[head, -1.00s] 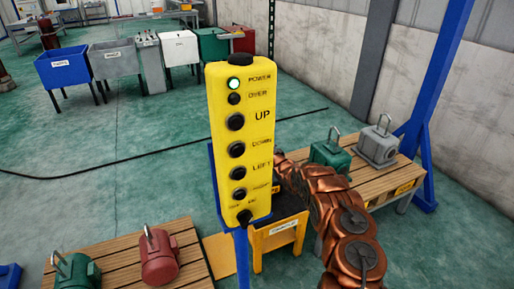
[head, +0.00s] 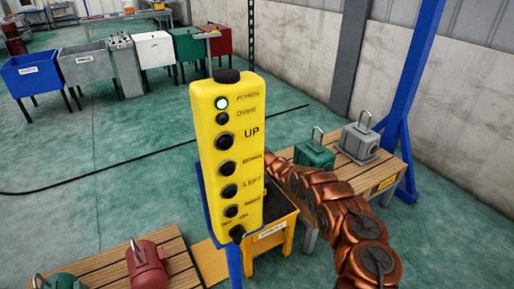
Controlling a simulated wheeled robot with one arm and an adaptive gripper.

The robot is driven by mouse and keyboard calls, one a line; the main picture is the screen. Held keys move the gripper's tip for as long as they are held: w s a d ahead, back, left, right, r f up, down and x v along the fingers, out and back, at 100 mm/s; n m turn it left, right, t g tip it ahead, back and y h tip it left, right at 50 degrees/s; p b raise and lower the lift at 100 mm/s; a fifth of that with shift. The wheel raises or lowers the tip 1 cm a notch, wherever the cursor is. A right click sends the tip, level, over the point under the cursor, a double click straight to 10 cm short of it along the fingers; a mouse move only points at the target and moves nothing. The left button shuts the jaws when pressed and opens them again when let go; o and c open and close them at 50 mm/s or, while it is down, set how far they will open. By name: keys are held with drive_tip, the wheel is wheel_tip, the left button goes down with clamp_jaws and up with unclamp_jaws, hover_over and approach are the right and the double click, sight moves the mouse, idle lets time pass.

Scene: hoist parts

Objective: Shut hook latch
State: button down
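No hook or hook latch can be made out in the head view. The yellow control pendant (head: 228,150) stands upright in the middle, with a lit power light and a column of black buttons, including ones marked UP and LEFT. My copper-coloured arm (head: 355,228) reaches from the lower right towards the back of the pendant. Its far end passes out of sight there, so my gripper does not show and neither does anything it may hold.
A wooden-topped table (head: 370,180) at right bears a green part (head: 314,155) and a grey part (head: 358,141) with lifting loops. A red motor (head: 148,265) sits on a slatted platform at lower left. Coloured bins line the back; green floor between is mostly clear.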

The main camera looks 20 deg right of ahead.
drive_tip(key=c, duration=0.8)
unclamp_jaws()
drive_tip(key=shift+s+d, duration=0.1)
drive_tip(key=v, duration=1.1)
drive_tip(key=shift+s, duration=0.35)
drive_tip(key=shift+d+r, duration=0.1)
drive_tip(key=shift+r, duration=0.05)
